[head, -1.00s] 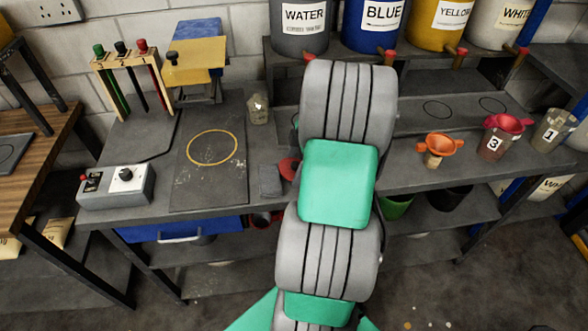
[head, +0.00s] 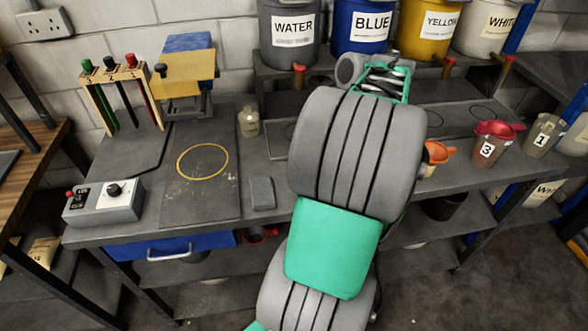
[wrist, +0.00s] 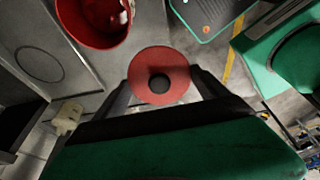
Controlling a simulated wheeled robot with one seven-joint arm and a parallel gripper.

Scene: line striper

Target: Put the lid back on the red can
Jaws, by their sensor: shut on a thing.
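In the wrist view the red lid (wrist: 177,66), a round disc with a dark knob at its centre, sits between the fingers of my gripper (wrist: 162,88). My gripper is shut on it. The red can (wrist: 68,25) is at the upper left of the wrist view, partly cut off by the frame edge. Its top is open and a pale glint shows inside. The lid is beside the can's mouth in the picture, not over it; its height above the can is unclear. In the head view my arm hides the can, the lid and my fingertips.
Paint drums, including the blue one (head: 362,45), line the raised shelf behind. The yellow-ringed plate (head: 200,195) is clear.

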